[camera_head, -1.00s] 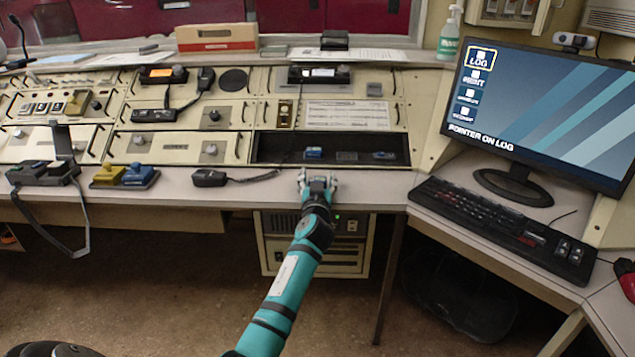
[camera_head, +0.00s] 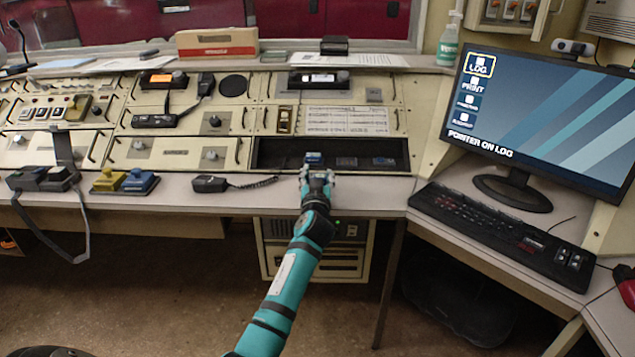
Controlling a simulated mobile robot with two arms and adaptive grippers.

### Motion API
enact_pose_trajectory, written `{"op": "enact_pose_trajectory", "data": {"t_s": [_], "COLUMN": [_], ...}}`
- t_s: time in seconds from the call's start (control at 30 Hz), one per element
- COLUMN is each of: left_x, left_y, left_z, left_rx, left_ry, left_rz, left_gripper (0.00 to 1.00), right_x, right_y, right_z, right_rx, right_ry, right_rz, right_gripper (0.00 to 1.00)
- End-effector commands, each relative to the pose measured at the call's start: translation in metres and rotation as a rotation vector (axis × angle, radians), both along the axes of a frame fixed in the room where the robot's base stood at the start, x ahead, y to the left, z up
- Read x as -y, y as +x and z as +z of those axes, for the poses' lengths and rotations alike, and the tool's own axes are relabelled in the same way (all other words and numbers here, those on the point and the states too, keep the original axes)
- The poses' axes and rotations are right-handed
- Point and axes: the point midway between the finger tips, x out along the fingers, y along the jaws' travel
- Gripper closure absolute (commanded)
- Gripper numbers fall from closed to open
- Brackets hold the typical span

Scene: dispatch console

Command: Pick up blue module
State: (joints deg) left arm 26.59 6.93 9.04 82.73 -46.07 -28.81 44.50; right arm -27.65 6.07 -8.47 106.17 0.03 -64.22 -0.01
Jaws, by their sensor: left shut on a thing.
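The blue module (camera_head: 314,157) is at the left part of the black recessed tray (camera_head: 285,150) in the console. My left gripper (camera_head: 316,169) reaches in from below and is shut on the blue module at the tray's front edge. The fingers hide the module's lower part, so I cannot tell whether it is clear of the tray floor. My right gripper is not in view.
In the tray, a dark module (camera_head: 346,162) and another bluish one (camera_head: 384,162) lie to the right. Yellow (camera_head: 108,181) and blue (camera_head: 139,181) blocks and a black handset (camera_head: 210,184) stand left on the desk. A keyboard (camera_head: 490,228) and monitor (camera_head: 540,115) are right.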

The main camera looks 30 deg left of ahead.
Motion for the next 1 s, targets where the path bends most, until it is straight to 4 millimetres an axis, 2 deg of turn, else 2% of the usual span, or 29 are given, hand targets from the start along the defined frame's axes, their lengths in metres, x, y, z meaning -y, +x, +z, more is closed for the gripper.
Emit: {"op": "enact_pose_trajectory", "data": {"t_s": [0.03,0.07,0.3,0.5,0.6,0.8,1.0], "left_x": [0.000,0.006,0.037,0.063,0.071,0.082,0.084], "left_y": [0.000,-0.007,-0.058,-0.102,-0.118,-0.134,-0.137], "left_z": [0.014,0.009,0.014,0.018,0.020,0.022,0.022], "left_rx": [0.006,0.001,0.001,0.001,0.002,0.001,0.002], "left_ry": [0.000,-0.001,-0.004,-0.004,-0.003,0.000,0.000], "left_rz": [0.000,-0.002,-0.002,-0.001,0.000,-0.001,0.000], "left_gripper": [0.91,0.91,0.91,0.91,0.91,0.91,0.91], "right_x": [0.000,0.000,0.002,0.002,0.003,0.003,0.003], "right_y": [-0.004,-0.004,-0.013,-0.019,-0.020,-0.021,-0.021], "right_z": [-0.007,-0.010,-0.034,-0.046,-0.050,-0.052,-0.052], "right_rx": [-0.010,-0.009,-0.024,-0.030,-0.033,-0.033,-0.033], "right_ry": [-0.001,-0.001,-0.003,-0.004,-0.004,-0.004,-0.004], "right_rz": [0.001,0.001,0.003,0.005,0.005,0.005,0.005], "right_gripper": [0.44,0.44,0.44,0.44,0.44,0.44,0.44]}}
